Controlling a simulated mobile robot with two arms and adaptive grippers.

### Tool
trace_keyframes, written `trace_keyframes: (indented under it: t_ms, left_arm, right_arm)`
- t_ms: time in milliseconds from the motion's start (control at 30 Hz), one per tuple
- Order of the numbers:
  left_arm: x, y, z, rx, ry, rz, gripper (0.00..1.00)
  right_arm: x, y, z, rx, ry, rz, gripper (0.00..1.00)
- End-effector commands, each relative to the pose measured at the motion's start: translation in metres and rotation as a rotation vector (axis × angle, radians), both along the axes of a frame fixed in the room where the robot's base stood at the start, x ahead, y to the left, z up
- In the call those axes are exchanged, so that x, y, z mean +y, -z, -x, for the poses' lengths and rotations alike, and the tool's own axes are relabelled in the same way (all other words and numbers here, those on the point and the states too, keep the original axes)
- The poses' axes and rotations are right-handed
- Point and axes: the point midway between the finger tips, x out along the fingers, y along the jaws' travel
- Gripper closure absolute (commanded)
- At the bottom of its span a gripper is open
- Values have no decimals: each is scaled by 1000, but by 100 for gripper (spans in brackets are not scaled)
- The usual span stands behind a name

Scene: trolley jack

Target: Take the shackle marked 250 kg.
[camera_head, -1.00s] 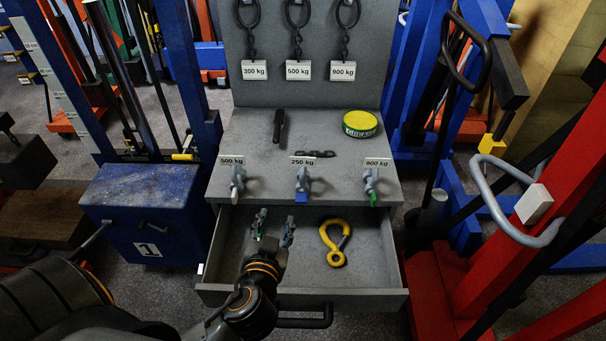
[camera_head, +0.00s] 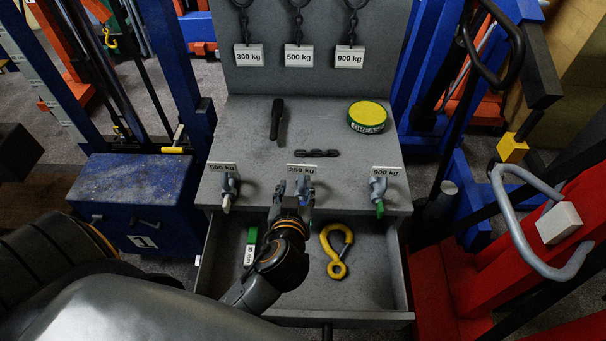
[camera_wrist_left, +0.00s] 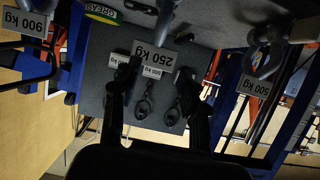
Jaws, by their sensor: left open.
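The grey shackle (camera_head: 303,184) under the 250 kg label (camera_head: 302,168) hangs at the front edge of the cabinet top, in the middle of three. My left gripper (camera_head: 291,207) is open, just in front of and below it, and partly hides its lower part. I cannot tell whether they touch. In the left wrist view, which is upside down, the two dark fingers (camera_wrist_left: 157,82) stand apart below the 250 kg label (camera_wrist_left: 155,53), and a grey shackle (camera_wrist_left: 165,16) shows beyond the label. My right gripper is not in view.
Shackles marked 500 kg (camera_head: 229,188) and 900 kg (camera_head: 379,187) hang on either side. Below is an open drawer (camera_head: 355,300) with a yellow hook (camera_head: 335,250) and a green-and-white item (camera_head: 250,247). A grease tin (camera_head: 367,117) stands on top.

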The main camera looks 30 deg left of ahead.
Motion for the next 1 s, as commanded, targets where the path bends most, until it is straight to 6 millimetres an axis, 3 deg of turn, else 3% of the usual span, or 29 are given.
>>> trace_keyframes:
  t_ms: [100,267,633,800,1000]
  left_arm:
    - [10,6,-23,-1,1,-6,56]
    - [18,17,-42,0,2,-4,56]
    - [24,29,-69,0,2,-5,56]
    - [29,39,-87,-1,1,-5,56]
    - [33,45,-94,0,0,-2,56]
  right_arm:
    - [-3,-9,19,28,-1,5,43]
    - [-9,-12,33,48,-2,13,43]
    - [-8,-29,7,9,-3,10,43]
    - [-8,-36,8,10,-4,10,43]
    - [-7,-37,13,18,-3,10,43]
